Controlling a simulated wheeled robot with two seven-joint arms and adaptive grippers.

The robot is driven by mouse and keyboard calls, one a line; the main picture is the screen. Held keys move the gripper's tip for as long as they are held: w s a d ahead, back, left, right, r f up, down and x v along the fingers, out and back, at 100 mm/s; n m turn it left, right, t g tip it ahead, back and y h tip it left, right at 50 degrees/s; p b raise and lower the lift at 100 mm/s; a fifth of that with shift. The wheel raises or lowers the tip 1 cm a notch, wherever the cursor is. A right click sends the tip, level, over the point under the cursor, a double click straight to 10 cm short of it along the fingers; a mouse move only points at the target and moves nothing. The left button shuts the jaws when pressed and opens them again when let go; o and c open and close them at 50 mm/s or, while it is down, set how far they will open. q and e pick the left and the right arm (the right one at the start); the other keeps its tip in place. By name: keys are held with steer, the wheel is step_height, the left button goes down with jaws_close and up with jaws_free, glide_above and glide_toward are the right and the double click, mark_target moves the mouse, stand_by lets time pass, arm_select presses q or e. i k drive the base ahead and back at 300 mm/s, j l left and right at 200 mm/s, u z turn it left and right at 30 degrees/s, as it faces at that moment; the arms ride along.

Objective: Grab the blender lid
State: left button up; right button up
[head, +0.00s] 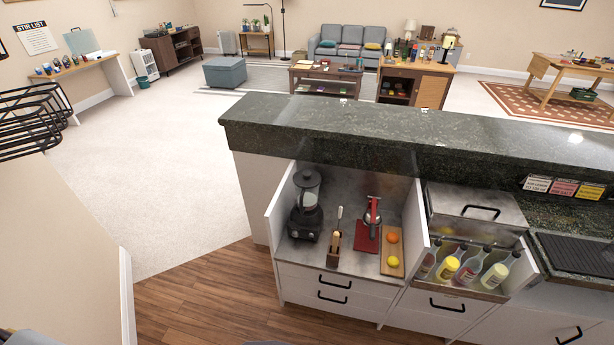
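The blender (304,222) stands upright on the counter at the left of an open-fronted bay, in the head view. It has a black base and a clear jar. The dark blender lid (307,178) sits on top of the jar. Neither of my grippers can be seen in this view, so nothing shows near the lid.
Right of the blender are a wooden block with utensils (334,248), a red juicer (372,215) on a red mat, and a board (393,263) with fruit. White side panels and the raised dark stone ledge (380,130) enclose the bay. Bottles (470,268) stand further right.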

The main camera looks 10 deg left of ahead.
mark_target(304, 178)
steer(key=j+z, duration=0.4)
steer(key=j, duration=0.35)
steer(key=j+z, duration=0.4)
steer(key=j, duration=0.4)
steer(key=k+j+z, duration=0.1)
steer(key=j+z, duration=0.3)
steer(key=j, duration=0.4)
